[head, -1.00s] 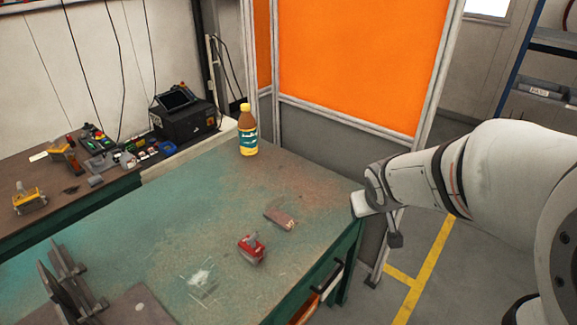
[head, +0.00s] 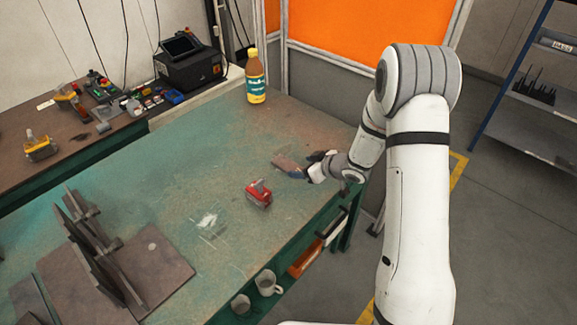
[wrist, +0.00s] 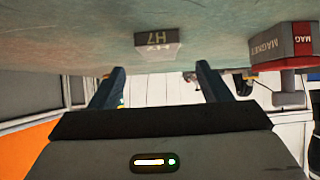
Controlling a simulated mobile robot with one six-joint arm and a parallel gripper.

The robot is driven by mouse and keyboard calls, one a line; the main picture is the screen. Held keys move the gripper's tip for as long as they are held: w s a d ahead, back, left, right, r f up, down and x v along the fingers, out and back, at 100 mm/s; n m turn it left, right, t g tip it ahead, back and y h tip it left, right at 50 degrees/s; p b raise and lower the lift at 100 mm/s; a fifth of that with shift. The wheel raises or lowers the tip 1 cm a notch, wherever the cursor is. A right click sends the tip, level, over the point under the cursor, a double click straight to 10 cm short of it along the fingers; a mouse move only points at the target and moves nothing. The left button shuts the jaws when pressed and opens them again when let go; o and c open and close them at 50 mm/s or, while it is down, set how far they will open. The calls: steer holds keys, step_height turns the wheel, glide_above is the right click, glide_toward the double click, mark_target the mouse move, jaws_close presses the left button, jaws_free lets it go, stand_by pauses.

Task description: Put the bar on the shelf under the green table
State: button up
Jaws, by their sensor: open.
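The bar (head: 287,165) is a short, flat, grey-brown block lying on the green table (head: 180,190) near its right side. In the wrist view the bar (wrist: 158,46) shows an end marked H7, beyond the fingertips and roughly centred between them. My gripper (head: 303,174) is low over the table, close to the bar's right end. In the wrist view its two fingers (wrist: 161,76) are apart with nothing held between them. The shelf under the table is only partly visible at the front edge.
A red magnet (head: 258,193) lies close to the bar and shows right of the fingers in the wrist view (wrist: 282,46). A bottle (head: 255,77) stands at the back. Mugs (head: 268,284) and an orange-brown item (head: 305,259) sit below the tabletop. Dark metal plates (head: 92,250) stand at left.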

mark_target(288, 164)
steer(key=x, duration=0.5)
steer(key=shift+w+a+f+p, duration=0.15)
steer(key=shift+w+a+p, duration=0.1)
steer(key=shift+w+p, duration=0.1)
jaws_close()
stand_by(0.4)
